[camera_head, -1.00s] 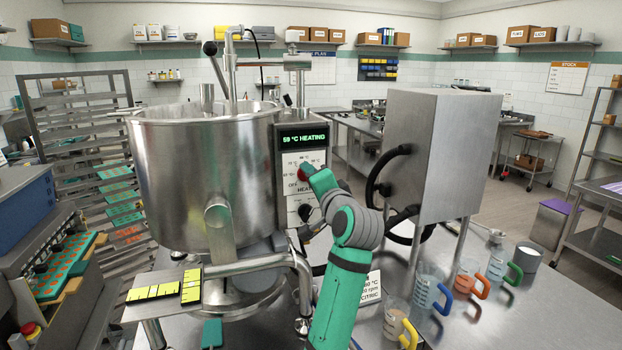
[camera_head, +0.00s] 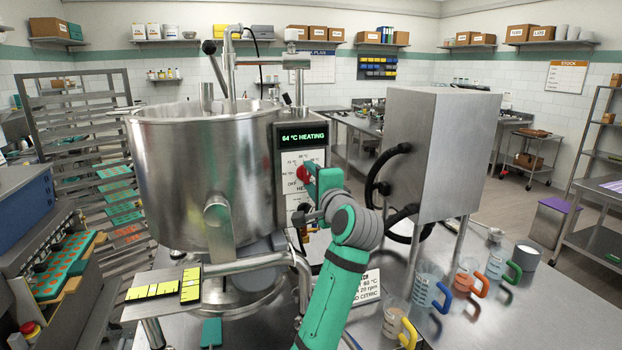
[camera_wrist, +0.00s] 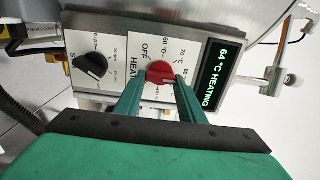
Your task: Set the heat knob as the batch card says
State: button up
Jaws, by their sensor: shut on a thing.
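The red heat knob (camera_wrist: 160,72) sits on a white dial plate marked OFF and with temperatures; it also shows in the head view (camera_head: 302,173). My gripper (camera_wrist: 158,80) is shut on the knob, one green finger on each side. The knob's pointer is too hidden to read. The display (camera_wrist: 216,76) above the dial in the head view reads 64 °C HEATING (camera_head: 303,136). The batch card (camera_head: 367,288) stands on the table, partly hidden by my arm; it shows a °C figure whose first digit is unclear, an rpm line and a CITRIC line.
A black knob (camera_wrist: 92,66) is beside the heat dial. The big steel kettle (camera_head: 195,180) is left of the panel. A steel box on legs (camera_head: 440,150) with black hoses is close on the right. Several handled jugs, such as the blue-handled one (camera_head: 428,290), stand at the right front.

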jog(key=shift+f, duration=0.15)
jog(key=o, duration=1)
jog(key=shift+w, duration=0.1)
jog(key=shift+o, duration=0.2)
jog(key=shift+s, duration=0.25)
jog(key=v, duration=1)
jog(key=shift+s+d, duration=0.15)
jog(key=shift+s, duration=0.1)
